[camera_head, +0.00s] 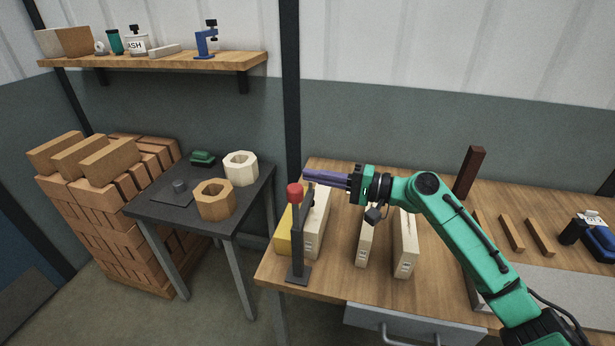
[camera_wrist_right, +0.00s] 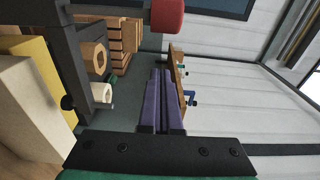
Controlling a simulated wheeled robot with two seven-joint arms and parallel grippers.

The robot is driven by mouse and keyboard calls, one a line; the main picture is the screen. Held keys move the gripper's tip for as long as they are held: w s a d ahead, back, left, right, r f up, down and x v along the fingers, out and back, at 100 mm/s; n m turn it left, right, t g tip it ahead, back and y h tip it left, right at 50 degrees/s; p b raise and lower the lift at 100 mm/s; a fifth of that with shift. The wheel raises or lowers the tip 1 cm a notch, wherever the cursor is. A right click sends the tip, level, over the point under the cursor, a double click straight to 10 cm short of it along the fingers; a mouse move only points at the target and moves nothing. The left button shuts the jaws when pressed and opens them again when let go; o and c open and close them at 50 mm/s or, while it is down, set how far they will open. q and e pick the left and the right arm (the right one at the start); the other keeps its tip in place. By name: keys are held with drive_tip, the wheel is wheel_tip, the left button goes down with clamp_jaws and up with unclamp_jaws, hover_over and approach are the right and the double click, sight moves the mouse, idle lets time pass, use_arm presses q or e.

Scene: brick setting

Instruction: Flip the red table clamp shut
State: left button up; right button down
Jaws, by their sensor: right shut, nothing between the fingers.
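The table clamp stands at the left front corner of the wooden table, with a dark base and upright post and a red knob (camera_head: 294,192) on top. The red knob also shows at the top of the right wrist view (camera_wrist_right: 167,14), with the dark clamp post (camera_wrist_right: 70,60) to its left. My right gripper (camera_head: 306,177) has purple fingers, shut and empty, pointing left. Its fingertips are close to the knob, slightly above and right of it in the head view. The wrist view shows a gap between fingers and knob. My left gripper is not in view.
A yellow block (camera_head: 283,234) and pale blocks (camera_head: 362,240) stand on the table beside the clamp. A dark red post (camera_head: 469,172) rises at the back. A small grey table (camera_head: 160,212) with two hollow octagonal blocks stands to the left, before stacked bricks (camera_head: 100,225).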

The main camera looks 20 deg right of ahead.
sight(296, 208)
use_arm(q)
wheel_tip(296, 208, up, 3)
drive_tip(key=p, duration=0.2)
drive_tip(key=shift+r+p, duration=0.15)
drive_tip(key=shift+p, duration=0.2)
use_arm(e)
drive_tip(key=s+a, duration=0.2)
drive_tip(key=shift+s+a+f, duration=0.1)
drive_tip(key=shift+s+a, duration=0.2)
drive_tip(key=shift+a, duration=0.1)
drive_tip(key=shift+w, duration=0.1)
